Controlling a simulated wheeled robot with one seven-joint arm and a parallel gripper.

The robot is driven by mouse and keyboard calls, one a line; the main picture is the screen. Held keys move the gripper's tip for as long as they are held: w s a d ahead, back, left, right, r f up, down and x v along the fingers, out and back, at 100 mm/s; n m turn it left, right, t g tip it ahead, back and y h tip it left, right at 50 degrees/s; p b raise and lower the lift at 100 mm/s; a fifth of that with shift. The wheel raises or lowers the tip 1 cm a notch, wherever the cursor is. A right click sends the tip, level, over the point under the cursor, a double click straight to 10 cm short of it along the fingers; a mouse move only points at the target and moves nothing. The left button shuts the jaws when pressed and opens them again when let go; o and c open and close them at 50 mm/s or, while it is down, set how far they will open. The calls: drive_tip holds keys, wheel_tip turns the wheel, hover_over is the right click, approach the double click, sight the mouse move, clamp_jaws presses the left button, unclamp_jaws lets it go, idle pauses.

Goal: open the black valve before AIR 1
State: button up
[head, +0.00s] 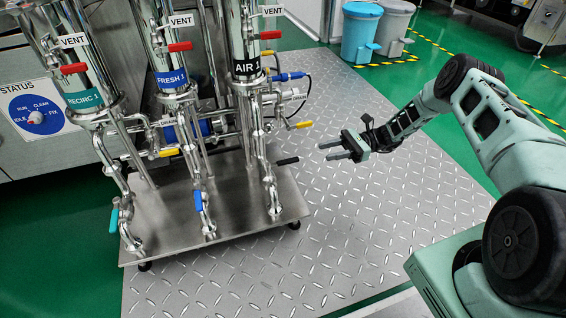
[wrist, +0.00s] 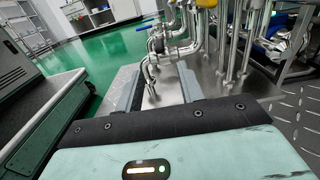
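The black valve handle (head: 288,161) sticks out to the right from the lower pipe under the column labelled AIR 1 (head: 247,68) in the head view. My gripper (head: 325,151) is just right of the handle's free end in that picture, with a small gap between them. Its two fingers are apart and point left toward the pipes, with nothing between them. The wrist view shows the spread fingers (wrist: 162,92) with pipes beyond them. I cannot make out the black handle in the wrist view.
A yellow handle (head: 304,125) and a red handle (head: 270,35) sit higher on the AIR 1 column. Blue (head: 198,201) and teal (head: 114,220) handles are on the neighbouring pipes. The steel base plate (head: 240,218) lies below. The diamond-plate floor (head: 360,215) is clear.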

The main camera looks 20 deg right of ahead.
sight(278, 163)
drive_tip(key=a+b, duration=0.5)
drive_tip(key=a, duration=0.9)
drive_tip(key=shift+a+f, duration=0.1)
drive_tip(key=shift+a, duration=0.1)
drive_tip(key=shift+a+b, duration=0.35)
drive_tip(key=shift+a, duration=0.15)
clamp_jaws()
